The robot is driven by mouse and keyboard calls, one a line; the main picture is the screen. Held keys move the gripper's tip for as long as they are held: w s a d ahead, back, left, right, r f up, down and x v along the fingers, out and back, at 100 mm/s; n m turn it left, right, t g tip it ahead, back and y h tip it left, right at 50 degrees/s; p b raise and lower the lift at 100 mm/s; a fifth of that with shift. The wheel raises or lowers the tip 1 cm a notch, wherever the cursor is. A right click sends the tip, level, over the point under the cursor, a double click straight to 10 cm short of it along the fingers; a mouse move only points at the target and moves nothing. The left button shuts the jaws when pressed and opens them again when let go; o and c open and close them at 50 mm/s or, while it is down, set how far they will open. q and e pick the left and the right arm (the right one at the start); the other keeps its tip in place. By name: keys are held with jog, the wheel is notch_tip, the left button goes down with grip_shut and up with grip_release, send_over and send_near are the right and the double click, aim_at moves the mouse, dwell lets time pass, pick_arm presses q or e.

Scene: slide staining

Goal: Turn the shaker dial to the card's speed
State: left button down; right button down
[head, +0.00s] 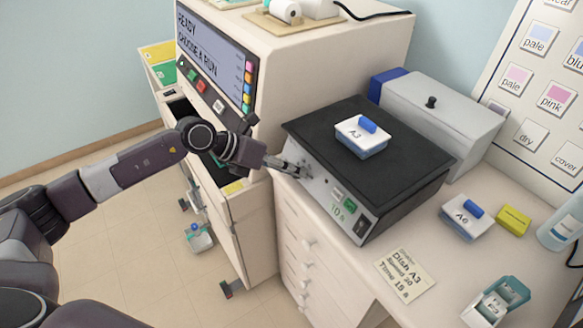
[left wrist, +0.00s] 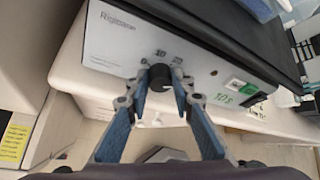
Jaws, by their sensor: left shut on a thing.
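The shaker (head: 408,158) is a box with a black top and a pale front panel; it stands on the bench. Its black round dial (left wrist: 158,76) shows in the left wrist view below small printed marks; the number it points to is too small to read. My left gripper (head: 300,170) is at the panel, shut on the dial, with one fingertip on each side of it in the left wrist view (left wrist: 157,88). The card (head: 405,275) lies on the bench, reading Dish A3, a speed that looks like 30, and a time line. My right gripper is not in view.
A dish marked A3 (head: 361,136) sits on the shaker top. Dish A6 (head: 466,218), a yellow block (head: 513,220) and a teal-and-white item (head: 496,302) are to the right. A screened cabinet (head: 290,60) stands at left.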

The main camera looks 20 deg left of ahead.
pick_arm(q)
jog(key=shift+f+m, duration=0.1)
jog(key=shift+m, duration=0.3)
jog(key=c, duration=1.7)
grip_release()
jog(key=shift+o, duration=0.2)
jog(key=v, duration=1.2)
jog(key=shift+d, duration=0.15)
